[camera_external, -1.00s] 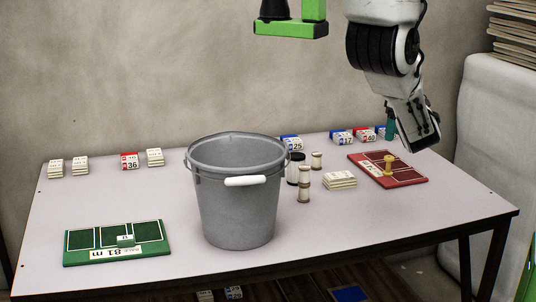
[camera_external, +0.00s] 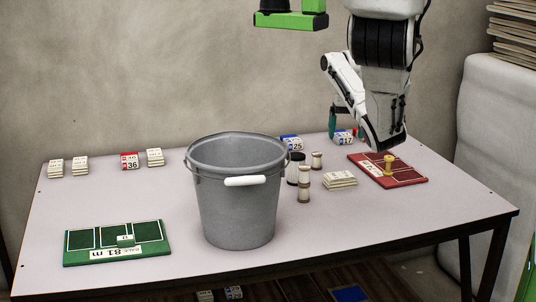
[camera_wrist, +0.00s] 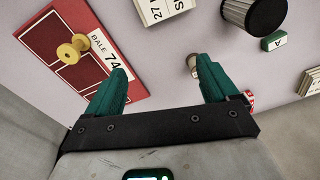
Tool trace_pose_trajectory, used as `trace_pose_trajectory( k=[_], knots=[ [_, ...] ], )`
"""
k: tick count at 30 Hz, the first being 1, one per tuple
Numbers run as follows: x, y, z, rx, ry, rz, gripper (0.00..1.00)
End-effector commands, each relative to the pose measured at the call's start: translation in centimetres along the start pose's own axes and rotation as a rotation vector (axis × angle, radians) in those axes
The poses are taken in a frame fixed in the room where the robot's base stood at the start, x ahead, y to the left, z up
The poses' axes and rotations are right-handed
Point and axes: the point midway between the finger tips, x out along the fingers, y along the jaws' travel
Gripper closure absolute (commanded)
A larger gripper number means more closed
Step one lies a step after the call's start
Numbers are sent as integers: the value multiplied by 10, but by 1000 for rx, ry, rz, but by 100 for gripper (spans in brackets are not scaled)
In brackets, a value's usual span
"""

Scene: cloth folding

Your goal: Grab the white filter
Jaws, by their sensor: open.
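A cylinder with a dark cap and pale, pleated-looking sides (camera_external: 292,170) stands just right of the bucket; it is the likeliest white filter, though I cannot be sure. In the wrist view, a cylinder with a dark rim and ribbed pale side (camera_wrist: 252,14) at the top right appears to be the same thing, cut by the frame edge. My gripper (camera_external: 346,128) is open over the back right of the table, apart from the cylinder. In the wrist view, its two teal fingers (camera_wrist: 165,80) are spread with nothing between them.
The grey bucket (camera_external: 237,205) stands left of the cylinder. Small spools (camera_external: 304,184) stand close by. White card stacks (camera_external: 339,180) and a red board (camera_external: 408,176) with a yellow spool (camera_external: 389,164) lie to the right. A green board (camera_external: 118,240) lies front left.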

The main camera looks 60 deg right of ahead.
Motion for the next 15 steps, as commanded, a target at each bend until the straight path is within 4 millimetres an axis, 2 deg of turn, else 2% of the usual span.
trace_pose_trajectory(
  k=[1, 3, 9, 12, 15],
  knots=[
    [2, -20, 0, 77, -6, 4, 13],
    [4, -44, 1, 211, -11, 12, 13],
    [10, -107, 8, 581, -18, 41, 13],
    [13, -130, 14, 728, -16, 54, 13],
    [14, -145, 17, 836, -12, 64, 13]
  ],
)
